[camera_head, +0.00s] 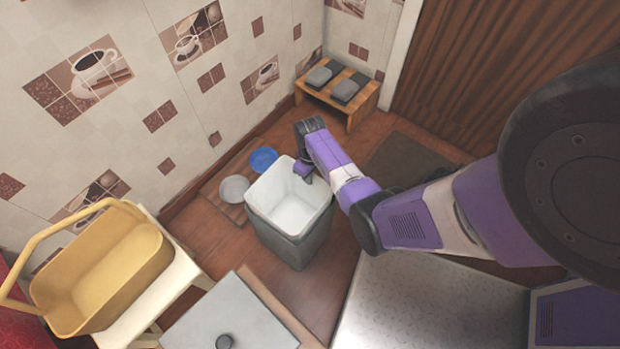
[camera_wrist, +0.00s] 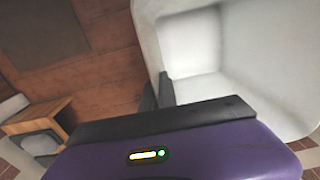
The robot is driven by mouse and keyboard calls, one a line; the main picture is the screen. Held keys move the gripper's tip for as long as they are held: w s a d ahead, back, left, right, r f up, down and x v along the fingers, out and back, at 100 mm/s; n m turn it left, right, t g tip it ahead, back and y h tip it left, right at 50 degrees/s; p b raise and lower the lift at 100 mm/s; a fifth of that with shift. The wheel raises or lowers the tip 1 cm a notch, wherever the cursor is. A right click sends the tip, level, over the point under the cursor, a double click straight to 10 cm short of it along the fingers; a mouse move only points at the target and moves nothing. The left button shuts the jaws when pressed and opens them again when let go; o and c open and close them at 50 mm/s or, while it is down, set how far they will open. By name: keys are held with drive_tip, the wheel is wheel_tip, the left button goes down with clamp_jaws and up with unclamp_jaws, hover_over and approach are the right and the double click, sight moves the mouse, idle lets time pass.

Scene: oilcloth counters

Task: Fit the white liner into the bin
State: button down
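The white liner (camera_head: 287,196) sits open side up inside the grey bin (camera_head: 296,245), which stands on the floor. Its pale rim shows around the bin's mouth. My gripper (camera_head: 308,177) is at the liner's right rim, seen from the head view. In the wrist view, my two dark fingers (camera_wrist: 158,92) are close together at the edge of the liner (camera_wrist: 222,85), with its wall appearing to run between them. The gripper looks shut on that wall. I cannot tell how deep the liner sits in the bin; its underside is hidden.
A blue bowl (camera_head: 263,160) and a grey bowl (camera_head: 233,189) lie beside the bin. A wooden stand (camera_head: 350,113) is at the wall. A yellow basket (camera_head: 108,279) and a grey-topped surface (camera_head: 235,310) are at lower left. A dark mat (camera_head: 408,157) lies to the right.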

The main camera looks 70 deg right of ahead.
drive_tip(key=a+f, duration=0.1)
drive_tip(key=f, duration=0.1)
drive_tip(key=shift+s+a+f, duration=0.2)
drive_tip(key=shift+a+f, duration=0.2)
drive_tip(key=c, duration=1.6)
unclamp_jaws()
drive_tip(key=shift+w, duration=0.15)
drive_tip(key=shift+a, duration=0.1)
drive_tip(key=r+p, duration=0.1)
drive_tip(key=r, duration=0.2)
drive_tip(key=d+r+p, duration=0.1)
drive_tip(key=r, duration=0.2)
drive_tip(key=d+r+p, duration=0.1)
drive_tip(key=r+p, duration=0.1)
drive_tip(key=r, duration=0.2)
drive_tip(key=shift+d, duration=0.15)
drive_tip(key=shift+w+r, duration=0.1)
